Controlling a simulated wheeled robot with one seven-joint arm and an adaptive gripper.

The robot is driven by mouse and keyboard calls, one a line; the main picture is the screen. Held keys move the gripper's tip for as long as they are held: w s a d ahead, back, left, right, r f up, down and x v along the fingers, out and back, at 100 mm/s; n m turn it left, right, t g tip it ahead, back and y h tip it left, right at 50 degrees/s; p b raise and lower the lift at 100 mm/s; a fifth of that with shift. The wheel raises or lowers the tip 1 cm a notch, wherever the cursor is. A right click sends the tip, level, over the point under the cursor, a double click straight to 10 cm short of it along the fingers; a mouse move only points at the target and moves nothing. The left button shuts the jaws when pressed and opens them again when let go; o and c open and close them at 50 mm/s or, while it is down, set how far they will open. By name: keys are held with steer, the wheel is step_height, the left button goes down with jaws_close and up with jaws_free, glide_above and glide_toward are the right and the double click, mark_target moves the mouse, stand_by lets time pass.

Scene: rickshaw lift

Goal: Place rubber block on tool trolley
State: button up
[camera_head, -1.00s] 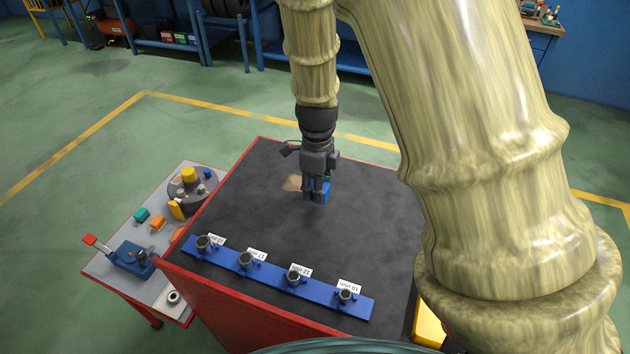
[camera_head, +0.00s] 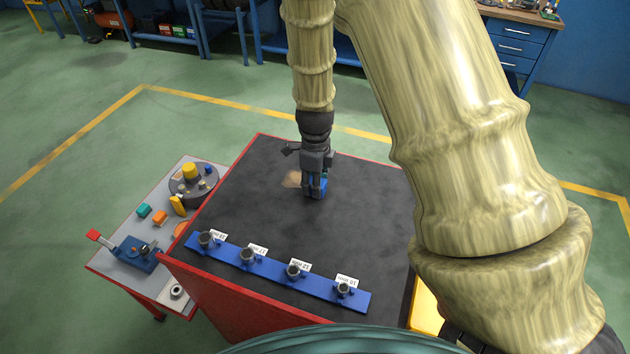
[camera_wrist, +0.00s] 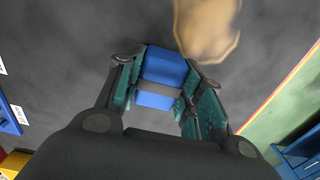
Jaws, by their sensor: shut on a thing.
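The tool trolley has a red body and a black top (camera_head: 240,190) and stands at the centre of the head view. My gripper (camera_head: 314,192) points down over the back middle part of this top. It is shut on a blue block (camera_head: 322,187), which I take to be the rubber block. In the wrist view the block (camera_wrist: 164,68) sits between the teal finger pads of my gripper (camera_wrist: 160,90), with a dark grey band across it. My fingers partly hide the block in the head view. I cannot tell whether its underside touches the trolley top.
A blue rail (camera_head: 275,272) with several labelled sockets lies along the trolley's front edge. A tan patch (camera_head: 291,179) marks the top beside my gripper. A grey side table (camera_head: 125,225) with small parts adjoins on the left. The middle of the black top is clear.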

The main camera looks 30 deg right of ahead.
steer(key=shift+f, duration=0.1)
steer(key=o, duration=1.1)
steer(key=shift+f, duration=0.1)
step_height(320, 180, up, 12)
steer(key=shift+r+b, duration=0.15)
steer(key=shift+b, duration=0.9)
